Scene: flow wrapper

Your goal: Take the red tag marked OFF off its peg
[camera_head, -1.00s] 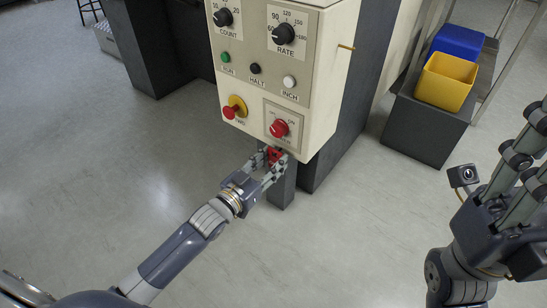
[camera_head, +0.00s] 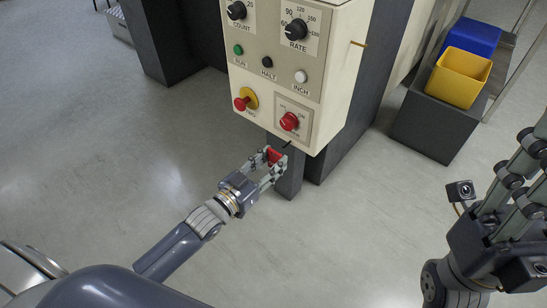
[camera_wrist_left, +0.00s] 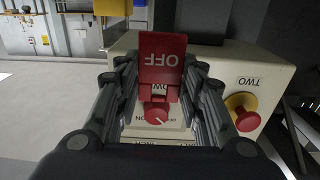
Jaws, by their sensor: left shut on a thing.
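The red tag (camera_head: 274,156) is between the fingertips of my left gripper (camera_head: 272,160), which is shut on it. The tag is just below the lower front of the control box, apart from the red rotary knob (camera_head: 289,121). In the left wrist view, the tag (camera_wrist_left: 162,62) shows white OFF upside down, with the red knob (camera_wrist_left: 157,112) behind its lower end. A thin brass peg (camera_head: 358,43) sticks out of the box's right side, with nothing on it. My right gripper (camera_head: 530,150) is at the right edge, partly cut off, away from the box.
The cream control box (camera_head: 330,95) carries dials, buttons and a red stop knob (camera_head: 241,103) on yellow. A dark post stands below it. Yellow (camera_head: 459,76) and blue (camera_head: 472,37) bins sit on a dark stand at right. The floor at left is clear.

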